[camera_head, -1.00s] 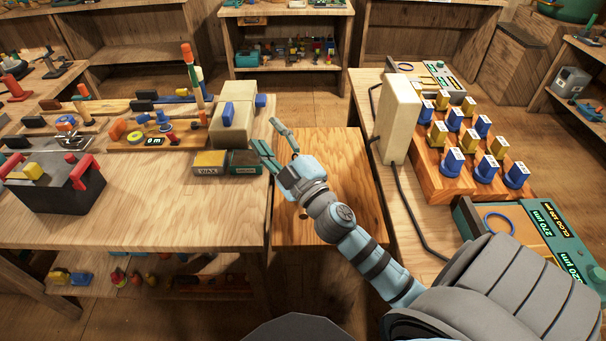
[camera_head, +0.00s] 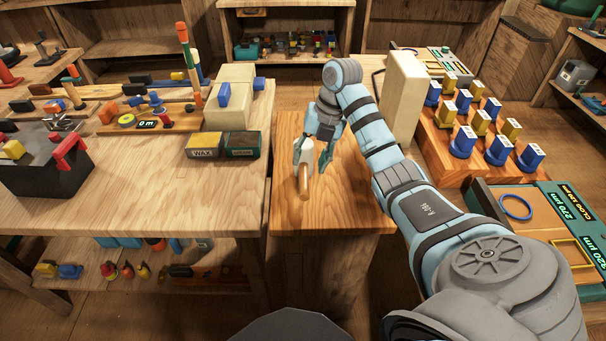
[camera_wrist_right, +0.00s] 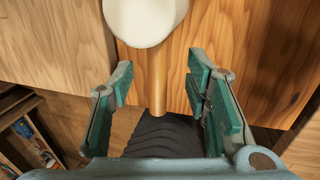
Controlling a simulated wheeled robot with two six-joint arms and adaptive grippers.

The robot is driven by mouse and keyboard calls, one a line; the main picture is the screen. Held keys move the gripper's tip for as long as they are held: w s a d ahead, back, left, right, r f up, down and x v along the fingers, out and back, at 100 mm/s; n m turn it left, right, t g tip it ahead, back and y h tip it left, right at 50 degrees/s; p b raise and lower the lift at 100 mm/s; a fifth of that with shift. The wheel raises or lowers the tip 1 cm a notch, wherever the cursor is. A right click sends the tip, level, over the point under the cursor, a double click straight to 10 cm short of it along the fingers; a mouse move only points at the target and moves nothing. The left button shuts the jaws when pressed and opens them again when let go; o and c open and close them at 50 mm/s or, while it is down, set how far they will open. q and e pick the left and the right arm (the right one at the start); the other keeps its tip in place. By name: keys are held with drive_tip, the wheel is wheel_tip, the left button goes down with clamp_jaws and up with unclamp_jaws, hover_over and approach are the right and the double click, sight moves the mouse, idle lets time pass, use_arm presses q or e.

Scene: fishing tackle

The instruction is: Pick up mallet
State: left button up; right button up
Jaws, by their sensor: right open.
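The mallet has a white head (camera_head: 304,150) and a light wooden handle (camera_head: 304,182). It is at the small wooden table (camera_head: 340,205) in the middle of the head view. My right gripper (camera_head: 311,163) points down at the mallet with its fingers open. In the right wrist view, the white mallet head (camera_wrist_right: 146,18) is at the top and the handle (camera_wrist_right: 157,85) runs down between the open green-padded fingers (camera_wrist_right: 158,72). Gaps show on both sides of the handle. My left gripper is not in view.
On the left bench (camera_head: 140,195) stand a beige block (camera_head: 230,112) and a WAX box (camera_head: 203,146) near the small table. To the right, a tall cream block (camera_head: 404,95) and a rack of blue and yellow pieces (camera_head: 440,140) stand close to my right arm.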

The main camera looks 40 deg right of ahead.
sight(305, 169)
drive_tip(key=x, duration=0.5)
drive_tip(key=shift+w+f+b, duration=0.25)
drive_tip(key=shift+w+b, duration=0.05)
clamp_jaws()
